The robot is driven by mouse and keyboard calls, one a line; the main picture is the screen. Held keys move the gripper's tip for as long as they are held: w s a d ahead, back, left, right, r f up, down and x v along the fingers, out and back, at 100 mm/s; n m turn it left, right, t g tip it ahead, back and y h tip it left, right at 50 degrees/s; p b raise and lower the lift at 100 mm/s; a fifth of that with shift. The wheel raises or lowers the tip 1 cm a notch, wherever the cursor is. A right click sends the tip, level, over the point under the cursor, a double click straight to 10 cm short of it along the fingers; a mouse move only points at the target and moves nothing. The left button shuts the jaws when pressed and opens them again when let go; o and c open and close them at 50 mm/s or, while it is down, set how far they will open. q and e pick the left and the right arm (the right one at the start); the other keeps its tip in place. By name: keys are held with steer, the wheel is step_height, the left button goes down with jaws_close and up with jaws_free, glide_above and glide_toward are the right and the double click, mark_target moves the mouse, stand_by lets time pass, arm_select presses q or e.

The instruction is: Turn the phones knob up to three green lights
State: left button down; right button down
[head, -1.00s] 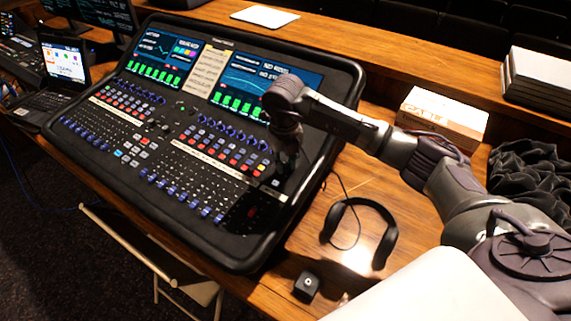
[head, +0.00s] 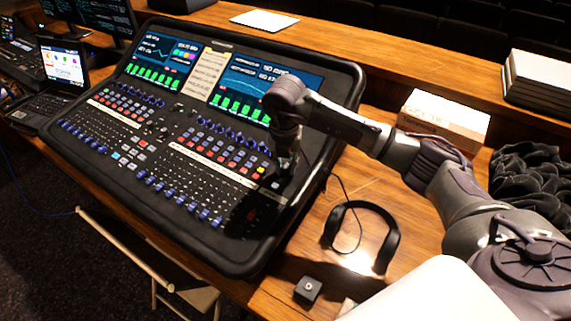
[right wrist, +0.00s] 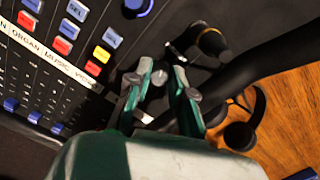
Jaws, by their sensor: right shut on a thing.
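The mixing desk (head: 150,205) stands tilted on the wooden table. My right gripper (head: 285,165) points down at the desk's right edge. In the right wrist view, my right gripper (right wrist: 165,85) has its green-and-grey fingers closed around a small grey knob (right wrist: 160,78), which seems to be the phones knob. Only its top shows between the fingertips, and no label is readable. I cannot make out any green lights beside it in either view. My left gripper is out of view.
Black headphones (head: 395,235) lie on the table right of the desk. A small black box (head: 308,288) is near the front edge. A black knob or plug with a yellowish top (right wrist: 210,42) stands close beyond my fingers. A white box (head: 443,115) is at the back.

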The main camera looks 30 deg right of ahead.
steer(key=c, duration=1)
jaws_free()
steer(key=shift+r, duration=0.1)
steer(key=r, duration=1.1)
steer(key=shift+s+a+r, duration=0.3)
steer(key=shift+s+r, duration=0.1)
steer(key=shift+f, duration=0.1)
